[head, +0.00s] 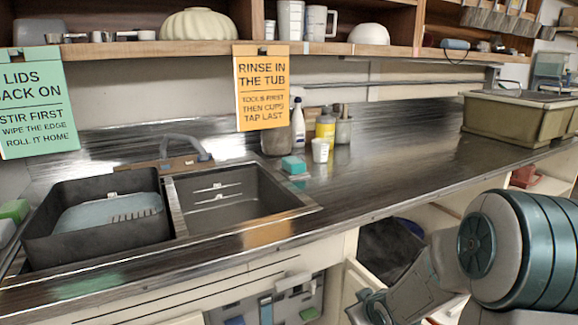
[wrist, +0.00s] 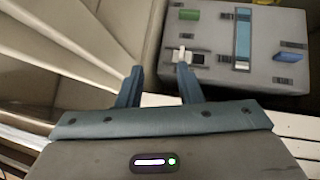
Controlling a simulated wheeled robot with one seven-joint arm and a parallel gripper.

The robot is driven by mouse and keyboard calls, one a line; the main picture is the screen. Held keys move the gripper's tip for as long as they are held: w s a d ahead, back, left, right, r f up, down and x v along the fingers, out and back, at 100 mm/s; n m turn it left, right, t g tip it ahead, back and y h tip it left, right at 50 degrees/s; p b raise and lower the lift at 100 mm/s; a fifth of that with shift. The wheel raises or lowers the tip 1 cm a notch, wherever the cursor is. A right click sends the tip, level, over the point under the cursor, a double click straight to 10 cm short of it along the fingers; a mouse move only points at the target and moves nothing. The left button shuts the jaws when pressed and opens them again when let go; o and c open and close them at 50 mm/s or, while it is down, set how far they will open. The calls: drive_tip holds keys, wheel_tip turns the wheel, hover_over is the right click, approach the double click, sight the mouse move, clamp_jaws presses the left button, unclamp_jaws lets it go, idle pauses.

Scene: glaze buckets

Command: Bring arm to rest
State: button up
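My gripper (wrist: 157,72) is open in the wrist view, with its two dark blue-grey fingers apart and nothing between them. Beyond the fingertips is a grey panel or case (wrist: 250,55) with a green piece, a blue piece and a light blue strip. A similar grey panel shows below the counter in the head view (head: 268,305). My arm is folded low at the right of the head view, in front of the counter. The fingertips cannot be made out in the head view.
The metal counter (head: 415,150) holds a sink (head: 235,200), a black tub (head: 95,245) and several bottles. A beige bin (head: 510,115) stands at the far right. An open cabinet with a dark bin (head: 390,245) lies below the counter, close to my arm.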

drive_tip(key=s+a+r+m+g+p, duration=0.1)
drive_tip(key=s+r+p, duration=0.5)
drive_tip(key=s+r, duration=0.6)
drive_tip(key=s+a+r+m+g+h+p, duration=0.1)
drive_tip(key=s+a+r+m+g+p, duration=0.1)
drive_tip(key=s+r+m+g+p, duration=0.2)
drive_tip(key=s+r+g+p, duration=0.1)
drive_tip(key=s+r+p, duration=0.2)
drive_tip(key=s+r, duration=0.5)
wheel_tip(320, 180, up, 3)
drive_tip(key=shift+m, duration=0.3)
